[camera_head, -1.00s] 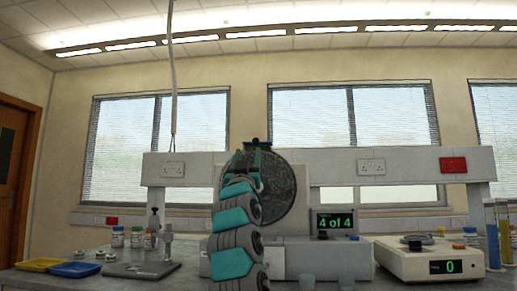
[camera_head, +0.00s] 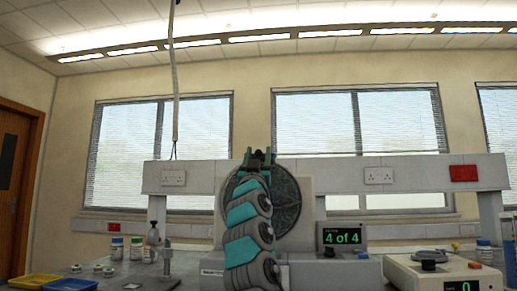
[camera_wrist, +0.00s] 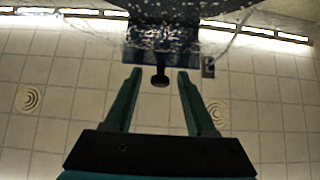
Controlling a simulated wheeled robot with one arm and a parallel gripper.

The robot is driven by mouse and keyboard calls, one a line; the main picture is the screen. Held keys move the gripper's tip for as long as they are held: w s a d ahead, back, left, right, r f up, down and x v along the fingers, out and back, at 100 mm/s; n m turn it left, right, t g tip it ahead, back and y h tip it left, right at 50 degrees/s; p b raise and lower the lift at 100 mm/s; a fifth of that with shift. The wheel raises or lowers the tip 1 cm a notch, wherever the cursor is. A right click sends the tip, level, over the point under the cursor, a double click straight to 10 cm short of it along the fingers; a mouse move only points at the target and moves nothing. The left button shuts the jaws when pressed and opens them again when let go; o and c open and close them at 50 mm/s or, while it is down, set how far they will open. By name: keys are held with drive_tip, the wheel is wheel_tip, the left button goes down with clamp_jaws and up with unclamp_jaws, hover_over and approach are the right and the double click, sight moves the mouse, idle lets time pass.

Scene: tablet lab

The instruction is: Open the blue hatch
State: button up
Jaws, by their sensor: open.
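The blue hatch (camera_wrist: 193,64) shows as a dark blue panel at the top middle of the wrist view, at the edge of the dark round drum. A small black knob (camera_wrist: 160,80) sticks out from it toward my gripper. My gripper (camera_wrist: 159,73) is open, with one green finger on each side of the knob. Gaps show between the knob and both fingers. In the head view my gripper (camera_head: 258,156) is at the top of the grey speckled drum (camera_head: 285,203). My arm hides part of the drum and most of the hatch there.
A display reading "4 of 4" (camera_head: 342,237) stands right of the drum. A balance (camera_head: 435,272) is at the far right. Yellow (camera_head: 32,281) and blue (camera_head: 70,284) trays and several bottles stand at the left. A white shelf beam (camera_head: 410,176) runs behind.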

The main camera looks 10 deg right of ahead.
drive_tip(key=shift+w+r, duration=0.2)
drive_tip(key=shift+w, duration=0.05)
clamp_jaws()
idle(0.4)
idle(1.0)
